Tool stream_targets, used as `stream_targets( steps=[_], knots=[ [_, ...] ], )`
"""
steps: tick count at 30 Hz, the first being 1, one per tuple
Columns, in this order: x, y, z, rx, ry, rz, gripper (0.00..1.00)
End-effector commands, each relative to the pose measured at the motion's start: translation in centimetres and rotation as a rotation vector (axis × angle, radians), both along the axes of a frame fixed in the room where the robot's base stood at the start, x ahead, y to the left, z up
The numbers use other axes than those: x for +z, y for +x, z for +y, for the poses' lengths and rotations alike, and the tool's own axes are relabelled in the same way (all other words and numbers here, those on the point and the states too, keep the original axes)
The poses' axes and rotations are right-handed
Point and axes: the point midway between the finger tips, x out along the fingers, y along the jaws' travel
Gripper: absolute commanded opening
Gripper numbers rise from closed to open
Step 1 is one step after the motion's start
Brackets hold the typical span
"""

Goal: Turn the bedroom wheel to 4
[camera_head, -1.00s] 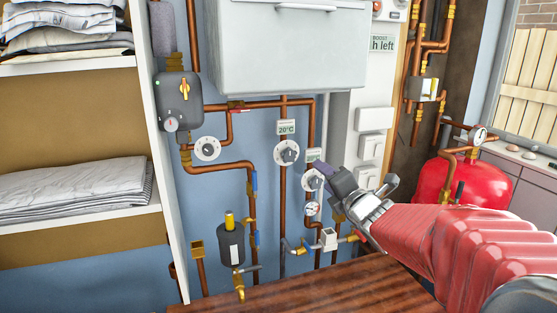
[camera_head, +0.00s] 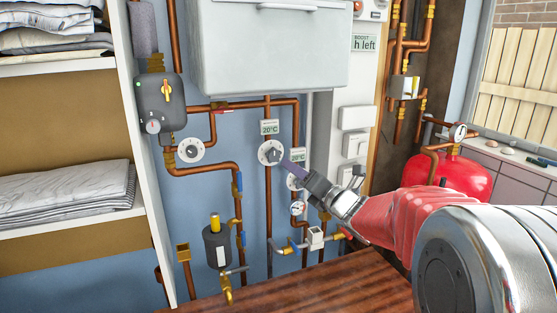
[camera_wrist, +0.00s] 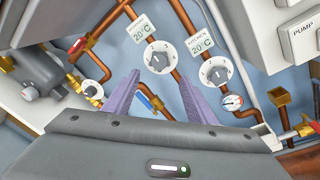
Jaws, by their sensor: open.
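A white round dial with a dark grey knob (camera_head: 271,153) sits on a copper pipe under a 20°C display. It also shows in the wrist view (camera_wrist: 160,57), where its display's room name is too small to read surely. A second like dial (camera_wrist: 215,72), with a 20°C display that seems to say kitchen, is to its right, partly behind my gripper in the head view. My gripper (camera_wrist: 161,82) is open and empty. Its purple fingers (camera_head: 293,166) point at the first dial, apart from it in the wrist view. Which dial is the bedroom wheel is unclear.
Another white dial (camera_head: 190,150) sits further left below a grey control box (camera_head: 160,104). A white cabinet (camera_head: 268,50) overhangs the pipes. A pressure gauge (camera_wrist: 232,102) and valves are lower right. A wooden top (camera_head: 300,285) lies below.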

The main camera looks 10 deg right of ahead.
Motion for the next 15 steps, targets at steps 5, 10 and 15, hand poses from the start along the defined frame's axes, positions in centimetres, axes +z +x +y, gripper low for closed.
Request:
stream_targets(
  steps=[5, 10, 15],
  knots=[
    [0.0, 2.5, 0.9, 0.002, 0.001, 0.001, 0.52],
    [-0.1, 4.8, 1.7, 0.001, 0.001, 0.002, 0.52],
    [-0.1, 7.1, 2.4, 0.001, 0.000, 0.001, 0.52]
  ],
)
